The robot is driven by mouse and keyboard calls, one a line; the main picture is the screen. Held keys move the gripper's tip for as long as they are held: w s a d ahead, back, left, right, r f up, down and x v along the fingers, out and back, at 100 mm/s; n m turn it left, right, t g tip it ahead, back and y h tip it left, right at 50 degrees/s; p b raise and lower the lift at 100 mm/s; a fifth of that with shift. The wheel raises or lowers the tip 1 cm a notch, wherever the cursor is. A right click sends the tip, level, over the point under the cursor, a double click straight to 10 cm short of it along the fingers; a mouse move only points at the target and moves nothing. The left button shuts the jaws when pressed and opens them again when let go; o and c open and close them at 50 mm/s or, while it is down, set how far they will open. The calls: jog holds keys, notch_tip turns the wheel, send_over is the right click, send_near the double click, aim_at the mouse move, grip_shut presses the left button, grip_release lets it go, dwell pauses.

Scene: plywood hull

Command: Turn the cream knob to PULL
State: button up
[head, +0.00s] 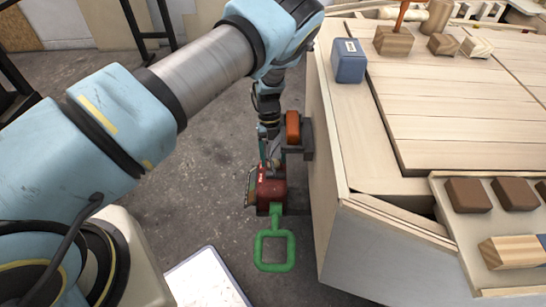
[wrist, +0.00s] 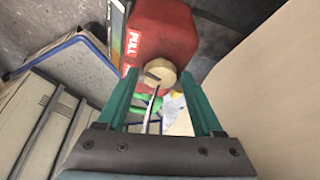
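The cream knob (wrist: 160,73) is on the face of a red box (wrist: 165,30) in the wrist view. A dark mark shows on the knob's left part. A white-on-red PULL label (wrist: 132,43) is up and left of the knob. My gripper (wrist: 159,76) is open, with one teal finger on each side of the knob; whether either finger touches it I cannot tell. In the head view the red box (head: 271,188) hangs beside the plywood hull, below my arm. The knob cannot be made out there.
A green square loop (head: 275,250) hangs below the red box. An orange block (head: 292,128) in a dark bracket is just above it. The plywood hull (head: 330,190) stands close on the right. Grey floor (head: 195,170) is open to the left.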

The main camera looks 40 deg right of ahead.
jog(key=shift+o, duration=0.8)
jog(key=v, duration=1)
jog(key=shift+w+r, duration=0.15)
jog(key=shift+r, duration=0.25)
